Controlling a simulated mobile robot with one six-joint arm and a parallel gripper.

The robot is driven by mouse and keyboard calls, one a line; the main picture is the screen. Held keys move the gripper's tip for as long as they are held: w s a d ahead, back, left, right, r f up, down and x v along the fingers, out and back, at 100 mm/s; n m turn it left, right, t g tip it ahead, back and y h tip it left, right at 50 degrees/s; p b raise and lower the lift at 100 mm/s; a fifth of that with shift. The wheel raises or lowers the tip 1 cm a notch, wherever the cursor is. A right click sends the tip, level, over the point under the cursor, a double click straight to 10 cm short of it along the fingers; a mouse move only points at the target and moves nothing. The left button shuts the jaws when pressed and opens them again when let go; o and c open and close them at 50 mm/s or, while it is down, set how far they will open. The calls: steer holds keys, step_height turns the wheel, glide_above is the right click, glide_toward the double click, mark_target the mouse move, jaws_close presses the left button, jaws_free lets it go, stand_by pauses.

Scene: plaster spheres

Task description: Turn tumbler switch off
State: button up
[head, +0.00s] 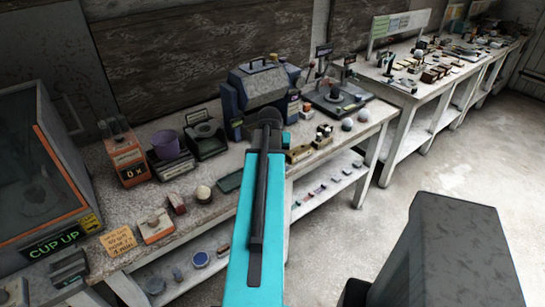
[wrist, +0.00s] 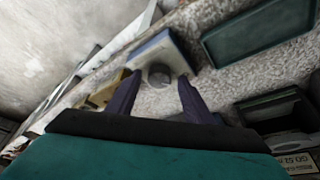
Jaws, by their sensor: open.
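In the wrist view, a small box (wrist: 158,50) with a pale top and a bluish side stands on the speckled bench. A dark round knob (wrist: 159,73) is on it; I take this for the tumbler switch, but its on or off position cannot be read. My gripper (wrist: 158,79) is open, with one dark finger on each side of the knob. Whether the fingers touch it cannot be told. In the head view my teal arm hides this box and the fingertips. A dark blue machine (head: 262,88), perhaps the tumbler, stands behind my arm.
A green tray (wrist: 258,38) lies beside the box, and a yellowish block (wrist: 102,92) is on its other side. A black labelled box (wrist: 277,115) is at the lower right. In the head view, an orange-sided case (head: 62,165) stands left; open floor (head: 440,155) lies right.

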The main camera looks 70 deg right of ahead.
steer(key=shift+a+r, duration=0.1)
steer(key=shift+r, duration=0.05)
steer(key=b+v, duration=0.2)
steer(key=v, duration=1.1)
steer(key=shift+r+b, duration=0.25)
steer(key=shift+b, duration=0.05)
steer(key=shift+s, duration=0.15)
stand_by(0.4)
